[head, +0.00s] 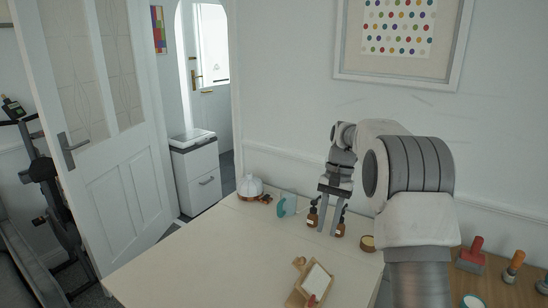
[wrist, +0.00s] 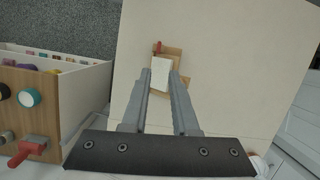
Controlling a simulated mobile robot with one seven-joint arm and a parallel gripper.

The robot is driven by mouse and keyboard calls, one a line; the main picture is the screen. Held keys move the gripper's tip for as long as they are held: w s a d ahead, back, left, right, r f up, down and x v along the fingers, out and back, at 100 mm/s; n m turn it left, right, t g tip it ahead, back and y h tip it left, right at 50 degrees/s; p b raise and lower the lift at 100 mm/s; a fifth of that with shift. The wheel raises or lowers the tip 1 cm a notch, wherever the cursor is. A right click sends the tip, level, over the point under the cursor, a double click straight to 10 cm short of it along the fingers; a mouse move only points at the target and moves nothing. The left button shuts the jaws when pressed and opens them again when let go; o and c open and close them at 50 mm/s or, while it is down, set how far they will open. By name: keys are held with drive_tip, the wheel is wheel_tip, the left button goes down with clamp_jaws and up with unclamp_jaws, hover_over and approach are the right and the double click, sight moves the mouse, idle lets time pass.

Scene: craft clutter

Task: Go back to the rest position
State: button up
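My gripper (head: 328,229) hangs pointing down above the pale table (head: 225,255) in the head view. Its two fingers are apart, and nothing shows between them up close. In the wrist view the open fingers (wrist: 168,77) reach toward a wooden holder with a white card, which appears lower down on the table. Two dark brown bottles, one on the left (head: 312,217) and one on the right (head: 340,229), appear beside the fingers in the head view. I cannot tell how far behind the fingers they stand.
The wooden holder (head: 300,297) lies near the table's front. A white dome-shaped item (head: 249,186), a teal item (head: 287,206) and a round tin (head: 367,243) stand toward the wall. The table's left is clear.

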drive_tip(key=s+a+r+n+t+h, duration=0.1)
drive_tip(key=s+a+r+n+t, duration=0.2)
drive_tip(key=s+r, duration=1.1)
drive_tip(key=s+f+n+t, duration=0.1)
drive_tip(key=s+t, duration=0.1)
drive_tip(key=s, duration=0.6)
drive_tip(key=s+f+n+t+h+p, duration=0.1)
drive_tip(key=s+f+t, duration=0.1)
drive_tip(key=s, duration=0.7)
drive_tip(key=shift+n+t+p, duration=0.3)
drive_tip(key=shift+n+t, duration=0.1)
drive_tip(key=shift+t, duration=0.2)
